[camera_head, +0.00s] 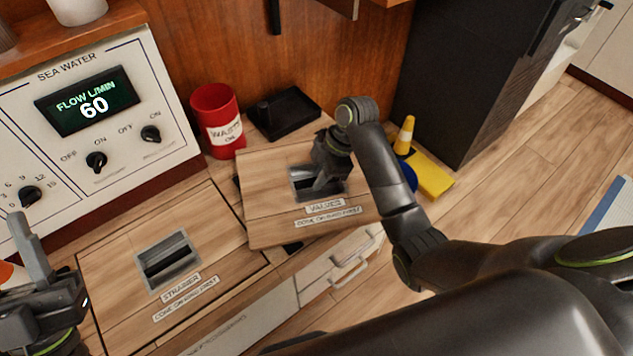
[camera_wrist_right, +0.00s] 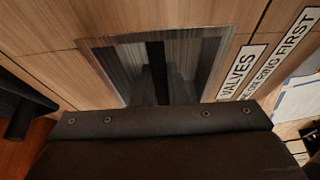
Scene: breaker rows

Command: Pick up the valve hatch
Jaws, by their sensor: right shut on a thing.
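The valve hatch (camera_head: 270,195) is a square light-wood panel with a recessed metal handle and a label reading "VALVES". It sits slightly askew to the counter, with dark gaps showing at its left and front edges, so it looks raised. My right gripper (camera_head: 322,184) reaches down into the recess and is shut on the hatch's handle. In the right wrist view the fingers (camera_wrist_right: 163,88) are inside the recess of the hatch (camera_wrist_right: 45,25), beside the label. My left gripper (camera_head: 40,275) is at the lower left, apart from the hatch; its jaw opening is unclear.
The strainer hatch (camera_head: 215,235) lies flat at the left. The sea water panel (camera_head: 90,110) is at the left.

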